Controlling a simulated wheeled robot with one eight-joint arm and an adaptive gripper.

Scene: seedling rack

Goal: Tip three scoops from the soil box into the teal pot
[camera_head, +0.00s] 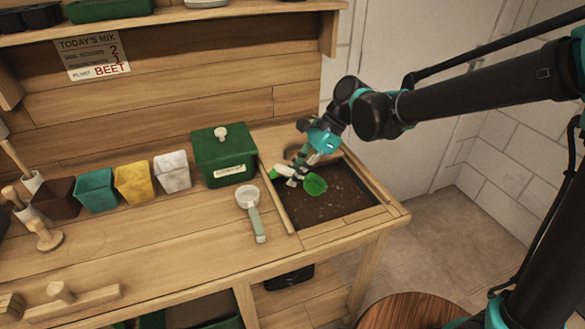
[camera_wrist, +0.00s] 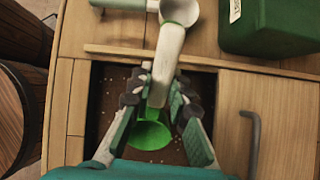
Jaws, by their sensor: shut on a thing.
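My gripper (camera_head: 296,174) is shut on the white handle of a green scoop (camera_head: 315,184), over the soil box (camera_head: 330,208) sunk into the bench's right end. In the wrist view the white handle (camera_wrist: 164,62) runs between my fingers (camera_wrist: 160,92), and the green bowl (camera_wrist: 150,135) shows below. No soil is visible in the bowl; I cannot tell whether it touches the brown soil. The teal pot (camera_head: 96,191) stands upright on the bench at left, between a brown pot (camera_head: 57,199) and a yellow pot (camera_head: 134,182). Its inside is hard to make out.
A white pot (camera_head: 172,171) and a lidded green box (camera_head: 224,157) stand between the teal pot and soil box. A second scoop (camera_head: 251,208), white with a pale green handle, lies on the bench. A wooden tamper (camera_head: 45,235) stands at left. The front-middle bench is clear.

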